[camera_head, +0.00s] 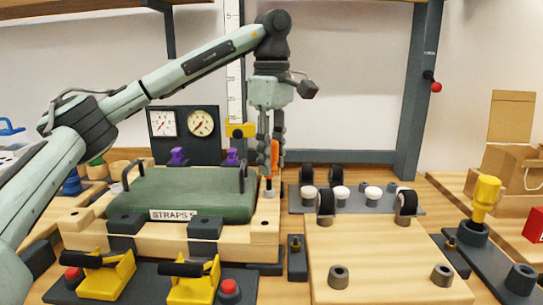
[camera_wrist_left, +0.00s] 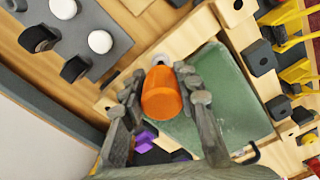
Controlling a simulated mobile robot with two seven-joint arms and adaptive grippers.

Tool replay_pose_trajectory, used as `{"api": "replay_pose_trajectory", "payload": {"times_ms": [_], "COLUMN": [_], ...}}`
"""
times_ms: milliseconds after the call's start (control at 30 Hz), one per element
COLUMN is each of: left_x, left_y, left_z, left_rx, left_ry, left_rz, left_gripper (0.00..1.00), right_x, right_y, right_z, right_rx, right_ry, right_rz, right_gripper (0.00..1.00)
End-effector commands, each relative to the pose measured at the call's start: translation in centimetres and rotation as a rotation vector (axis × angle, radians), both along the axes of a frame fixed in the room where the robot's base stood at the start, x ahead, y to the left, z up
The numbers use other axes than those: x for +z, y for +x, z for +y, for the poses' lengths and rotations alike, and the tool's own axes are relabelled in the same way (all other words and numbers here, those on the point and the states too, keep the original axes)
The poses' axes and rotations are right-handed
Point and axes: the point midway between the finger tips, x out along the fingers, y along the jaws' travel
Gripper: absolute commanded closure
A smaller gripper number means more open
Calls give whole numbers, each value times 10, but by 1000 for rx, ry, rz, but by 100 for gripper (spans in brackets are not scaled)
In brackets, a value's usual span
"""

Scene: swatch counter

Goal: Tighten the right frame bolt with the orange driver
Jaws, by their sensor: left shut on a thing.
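My left gripper (camera_head: 268,150) is shut on the orange driver (camera_head: 274,158) and holds it upright above the right end of the wooden frame (camera_head: 245,240). The driver's lower end is at a small pale fitting (camera_head: 268,193) at the frame's back right, likely the right frame bolt; I cannot tell whether they touch. In the left wrist view the driver's orange handle (camera_wrist_left: 161,92) sits between the fingers (camera_wrist_left: 163,90), hiding most of what lies under it. A green pad labelled STRAPS (camera_head: 185,190) lies in the frame. My right gripper is not in view.
Two yellow clamps (camera_head: 195,285) and red buttons stand in front of the frame. Right of it, a dark rack (camera_head: 380,207) holds white knobs and black rollers. A purple knob (camera_head: 233,156) and a gauge panel (camera_head: 183,130) stand behind. A yellow-handled tool (camera_head: 485,197) stands far right.

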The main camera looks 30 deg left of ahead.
Motion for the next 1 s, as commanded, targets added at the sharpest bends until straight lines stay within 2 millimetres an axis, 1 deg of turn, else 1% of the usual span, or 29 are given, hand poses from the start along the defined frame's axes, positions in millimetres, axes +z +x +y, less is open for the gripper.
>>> {"api": "replay_pose_trajectory", "payload": {"times_ms": [33,100,367,467,1000], "left_x": [-1,-1,0,0,-1], "left_y": [0,0,0,0,4], "left_z": [0,0,0,0,3], "left_rx": [1,2,6,74,1029], "left_ry": [1,1,0,0,-1], "left_rz": [3,2,1,1,0], "left_gripper": [67,59,59,59,59], "right_x": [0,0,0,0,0], "right_y": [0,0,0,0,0], "right_z": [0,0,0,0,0], "right_rx": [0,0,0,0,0], "right_ry": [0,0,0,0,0], "right_rz": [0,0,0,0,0], "right_gripper": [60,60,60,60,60]}}
